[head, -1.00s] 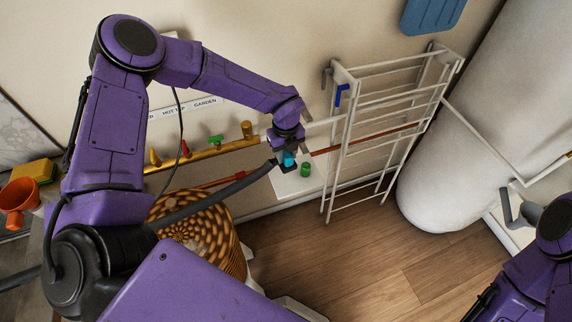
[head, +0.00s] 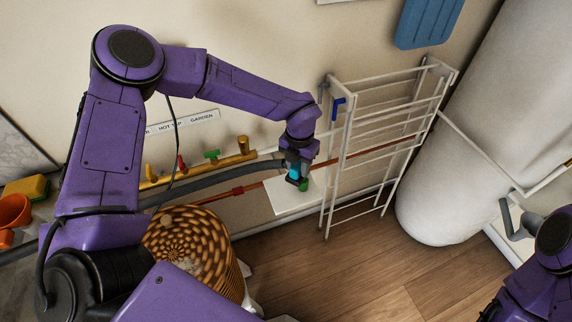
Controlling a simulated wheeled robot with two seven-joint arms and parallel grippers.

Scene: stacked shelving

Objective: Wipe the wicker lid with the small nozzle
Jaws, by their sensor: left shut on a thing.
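The round wicker lid (head: 180,242), woven in brown and tan with a pale patch on it, tops a basket at the lower left, partly behind my left arm. My left gripper (head: 296,172) points down over a small white shelf, shut on the end of a dark grey hose (head: 225,168) that runs off left. A teal piece (head: 293,174) shows between its fingers. A small green piece (head: 303,186), which may be the small nozzle, is directly below the teal piece; whether they touch is hard to tell.
The white shelf (head: 283,207) is on the wall beside a white drying rack (head: 340,150). Pipes with coloured taps (head: 211,154) run along the wall. A large white tank (head: 450,150) stands right. Wooden floor is clear in front.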

